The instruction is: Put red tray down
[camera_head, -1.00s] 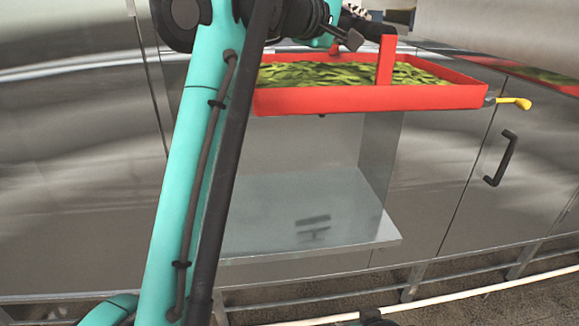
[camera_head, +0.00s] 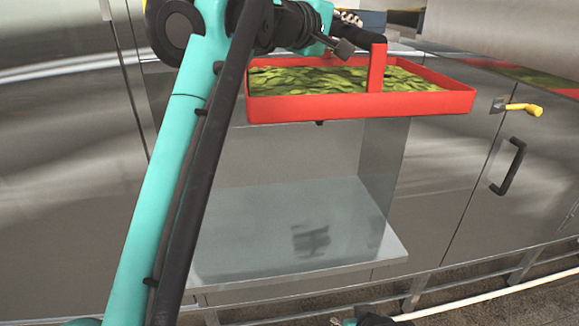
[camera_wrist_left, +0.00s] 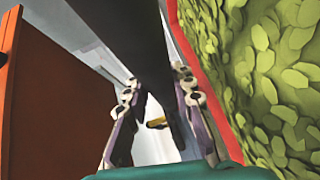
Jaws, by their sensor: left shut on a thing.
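The red tray (camera_head: 400,107) is full of green leaf-like pieces (camera_head: 330,79) and hangs level in front of the steel cabinet, above the open bay. A red upright (camera_head: 376,70) rises from its front side to a dark handle bar (camera_head: 364,44). My left gripper (camera_head: 350,18) is at this bar, partly hidden by my arm. In the left wrist view the dark bar (camera_wrist_left: 152,40) runs between the fingers of my left gripper (camera_wrist_left: 156,95), which is shut on it. The tray's leafy load (camera_wrist_left: 275,90) lies to the right there.
The open bay has a bare metal shelf (camera_head: 260,225) below the tray. A yellow-handled valve (camera_head: 523,109) sticks out just right of the tray. A cabinet door with a black handle (camera_head: 508,167) is at the right. A rail and white pipe (camera_head: 480,301) run along the bottom.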

